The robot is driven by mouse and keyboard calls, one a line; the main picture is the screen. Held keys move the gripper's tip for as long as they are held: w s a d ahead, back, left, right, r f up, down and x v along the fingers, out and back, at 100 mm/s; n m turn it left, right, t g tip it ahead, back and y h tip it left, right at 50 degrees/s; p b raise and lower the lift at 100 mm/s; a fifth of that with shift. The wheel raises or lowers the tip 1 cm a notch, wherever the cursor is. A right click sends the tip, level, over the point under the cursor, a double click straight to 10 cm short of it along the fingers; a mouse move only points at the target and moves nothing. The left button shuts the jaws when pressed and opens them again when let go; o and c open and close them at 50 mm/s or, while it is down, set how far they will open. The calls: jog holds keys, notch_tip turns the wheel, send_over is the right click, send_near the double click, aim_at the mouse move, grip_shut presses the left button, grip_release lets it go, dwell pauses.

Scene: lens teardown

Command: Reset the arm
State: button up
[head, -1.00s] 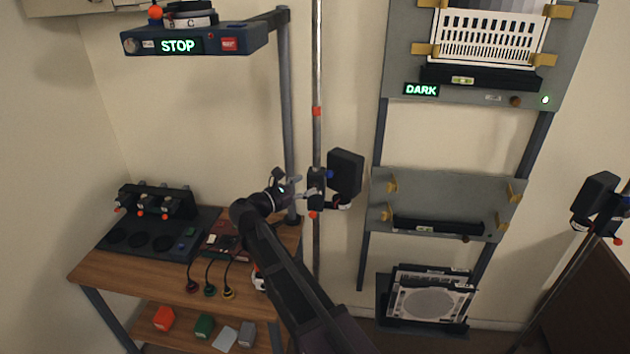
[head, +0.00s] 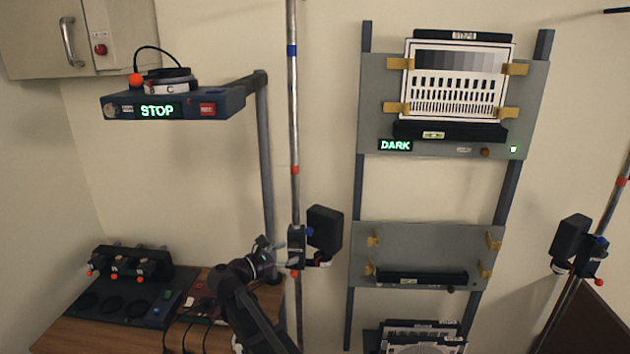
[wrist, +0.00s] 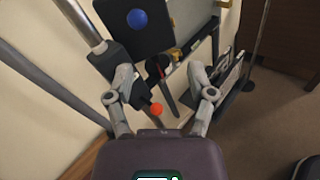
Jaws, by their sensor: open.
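My gripper (head: 282,252) is at the end of my arm, in front of the wall near the left pole. In the wrist view my gripper (wrist: 164,84) has its two fingers spread apart with nothing held between them. A clamp (head: 296,246) with a black panel (head: 324,231) is mounted on the left pole (head: 294,120), just right of the gripper in the head view. In the wrist view the black panel (wrist: 150,28) with a blue knob lies beyond the fingers. An orange ball knob (wrist: 156,109) shows between the fingers; whether a finger touches the clamp cannot be told.
A shelf reading STOP (head: 172,102) stands upper left. The wooden bench (head: 60,335) with a black holder (head: 132,264) is lower left. A rack with a DARK panel (head: 440,148) and test chart (head: 460,60) is right of the pole. A second pole lamp (head: 570,240) stands far right.

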jog(key=s+d+f+m+g+y, duration=0.1)
jog(key=s+d+f+m+g, duration=0.2)
jog(key=d, duration=0.4)
jog(key=s+d+f+m+g+y, duration=0.1)
jog(key=d+f+m+g+y, duration=0.15)
jog(key=d+f+m, duration=0.35)
jog(key=s+d+f+m+g+y, duration=0.1)
jog(key=s+d+f+m+g, duration=0.15)
jog(key=d, duration=0.55)
jog(key=s+d+f+m+g+y, duration=0.4)
jog(key=s+d+f+m+y, duration=0.2)
jog(key=s+m, duration=0.5)
jog(key=shift+d+f+m+y+b, duration=0.15)
jog(key=shift+d+m+y+b, duration=0.15)
jog(key=shift+d+m+y, duration=0.5)
jog(key=shift+w+d, duration=0.1)
